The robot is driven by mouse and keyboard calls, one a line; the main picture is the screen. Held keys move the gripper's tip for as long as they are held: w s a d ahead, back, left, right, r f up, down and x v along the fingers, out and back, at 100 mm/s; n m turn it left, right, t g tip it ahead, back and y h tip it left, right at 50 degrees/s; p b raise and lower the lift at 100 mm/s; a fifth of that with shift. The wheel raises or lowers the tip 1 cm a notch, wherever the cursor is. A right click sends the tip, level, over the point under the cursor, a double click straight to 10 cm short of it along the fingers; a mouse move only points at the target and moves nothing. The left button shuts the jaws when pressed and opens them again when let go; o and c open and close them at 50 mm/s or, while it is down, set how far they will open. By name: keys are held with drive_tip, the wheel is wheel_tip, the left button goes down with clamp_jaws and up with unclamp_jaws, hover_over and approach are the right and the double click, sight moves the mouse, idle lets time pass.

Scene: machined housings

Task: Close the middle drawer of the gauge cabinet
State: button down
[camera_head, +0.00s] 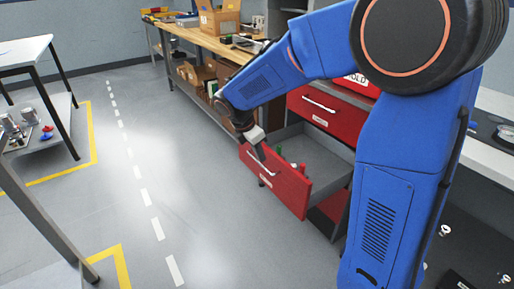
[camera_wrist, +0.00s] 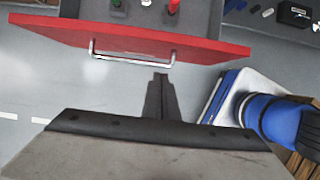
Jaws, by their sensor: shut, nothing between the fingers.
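The gauge cabinet (camera_head: 328,112) is red, with its middle drawer (camera_head: 277,183) pulled far out. The drawer has a red front and a grey inside holding small green and red items. In the wrist view the drawer front (camera_wrist: 200,44) crosses the top, with a silver handle (camera_wrist: 130,58) on it. My gripper (camera_head: 260,155) is at the drawer's front, by the handle. In the wrist view its fingers (camera_wrist: 161,76) are together and empty, their tips just below the handle's right end. I cannot tell whether they touch it.
The upper drawer (camera_head: 325,116) looks closed. My blue arm hides part of the cabinet's right side. A wooden workbench (camera_head: 200,38) with boxes stands behind. A table with a lower shelf (camera_head: 40,130) is at left. The grey floor (camera_head: 190,210) before the drawer is clear.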

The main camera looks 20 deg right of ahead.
sight(272, 156)
drive_tip(key=shift+w+d+f, duration=0.25)
drive_tip(key=shift+d+f, duration=0.3)
drive_tip(key=shift+d, duration=0.3)
drive_tip(key=shift+w+d+f, duration=0.3)
drive_tip(key=shift+d+f, duration=0.3)
drive_tip(key=shift+d, duration=0.25)
drive_tip(key=shift+w+d+f, duration=0.25)
drive_tip(key=shift+d+f, duration=0.3)
drive_tip(key=shift+d, duration=0.3)
drive_tip(key=shift+d, duration=0.1)
drive_tip(key=w+d, duration=0.4)
drive_tip(key=d, duration=0.7)
drive_tip(key=w+d, duration=0.3)
drive_tip(key=d, duration=0.9)
drive_tip(key=shift+w+d, duration=0.3)
drive_tip(key=shift+w, duration=0.05)
drive_tip(key=shift+a, duration=0.1)
